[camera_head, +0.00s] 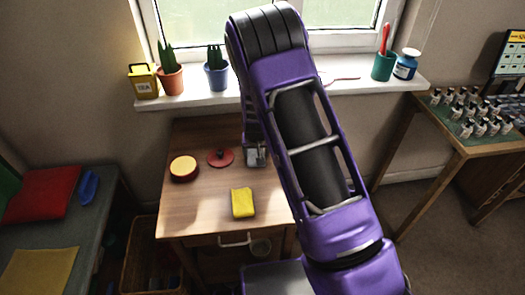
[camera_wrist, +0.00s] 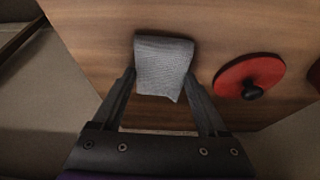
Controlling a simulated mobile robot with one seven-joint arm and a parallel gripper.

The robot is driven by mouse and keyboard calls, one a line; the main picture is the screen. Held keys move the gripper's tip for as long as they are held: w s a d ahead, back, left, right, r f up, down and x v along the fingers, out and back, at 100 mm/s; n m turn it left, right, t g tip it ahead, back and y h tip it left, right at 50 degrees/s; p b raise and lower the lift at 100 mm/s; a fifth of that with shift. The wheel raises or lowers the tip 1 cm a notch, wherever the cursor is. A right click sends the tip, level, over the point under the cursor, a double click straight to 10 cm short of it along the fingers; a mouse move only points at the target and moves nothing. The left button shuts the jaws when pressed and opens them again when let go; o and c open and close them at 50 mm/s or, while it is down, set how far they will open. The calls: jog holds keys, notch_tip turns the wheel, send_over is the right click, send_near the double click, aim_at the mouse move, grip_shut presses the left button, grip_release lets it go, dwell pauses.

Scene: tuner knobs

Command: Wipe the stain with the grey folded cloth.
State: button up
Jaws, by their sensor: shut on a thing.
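The grey folded cloth (camera_wrist: 165,66) is between the two fingers of my gripper (camera_wrist: 160,80) in the wrist view, and the gripper is shut on it. The cloth is over the wooden table top; whether it touches the wood I cannot tell. In the head view my gripper (camera_head: 257,158) is at the back right part of the small wooden table (camera_head: 205,215), right of the red lid. The cloth is hard to make out there behind my arm. I see no stain clearly in either view; part of the table is hidden by my arm.
A red lid with a black knob (camera_head: 221,157), a round yellow-topped tin (camera_head: 184,168) and a yellow block (camera_head: 243,203) are on the table. The red lid (camera_wrist: 249,76) is close right of my gripper in the wrist view. Potted cacti (camera_head: 170,80) stand on the windowsill behind.

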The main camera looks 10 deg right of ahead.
aim_at(246, 160)
jog(key=shift+a+p, duration=0.3)
jog(key=shift+a, duration=1.3)
jog(key=shift+a+f, duration=0.15)
jog(key=shift+d+b, duration=1.05)
jog(key=shift+d, duration=4)
jog(key=shift+r, duration=0.25)
jog(key=shift+r+p, duration=1.75)
jog(key=shift+r, duration=1.2)
jog(key=shift+r+p, duration=0.75)
jog(key=shift+r, duration=0.75)
